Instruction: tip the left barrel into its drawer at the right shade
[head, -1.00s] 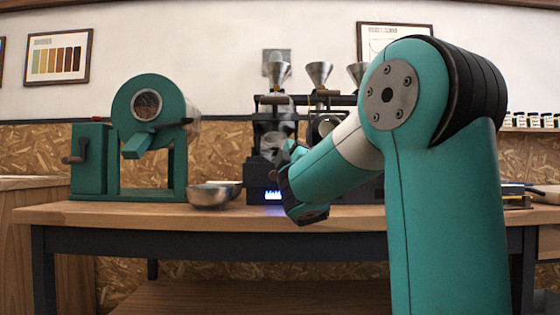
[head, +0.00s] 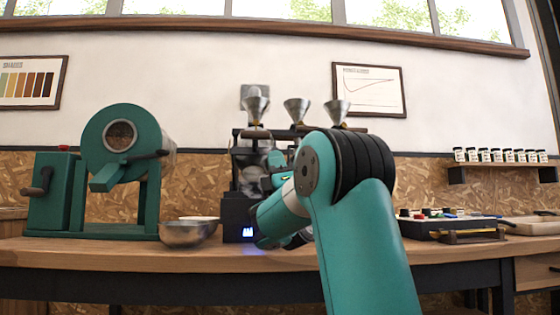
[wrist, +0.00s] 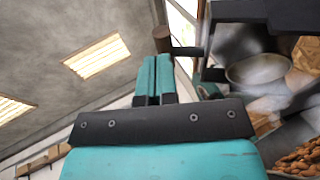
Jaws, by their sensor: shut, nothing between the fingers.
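The sample roaster (head: 238,212) stands mid-counter, with a dark body, a lit blue display and several metal funnels on top. Its left barrel (head: 250,172) is a grey drum, partly hidden by my arm; in the wrist view a metal barrel end (wrist: 257,70) shows at upper right. Brown beans (wrist: 300,158) lie at the wrist view's lower right; I cannot tell whether they are in the drawer. My gripper (wrist: 154,62) is shut and empty. A brown knob on a metal rod (wrist: 162,40) is just beyond its fingertips; contact is unclear. The gripper is mostly hidden in the head view.
A teal drum roaster (head: 122,150) and a metal bowl (head: 188,233) stand to the left on the wooden counter (head: 90,254). A shade chart (head: 30,84) hangs on the wall. A black tray device (head: 440,227) lies right; small jars (head: 500,155) line a shelf.

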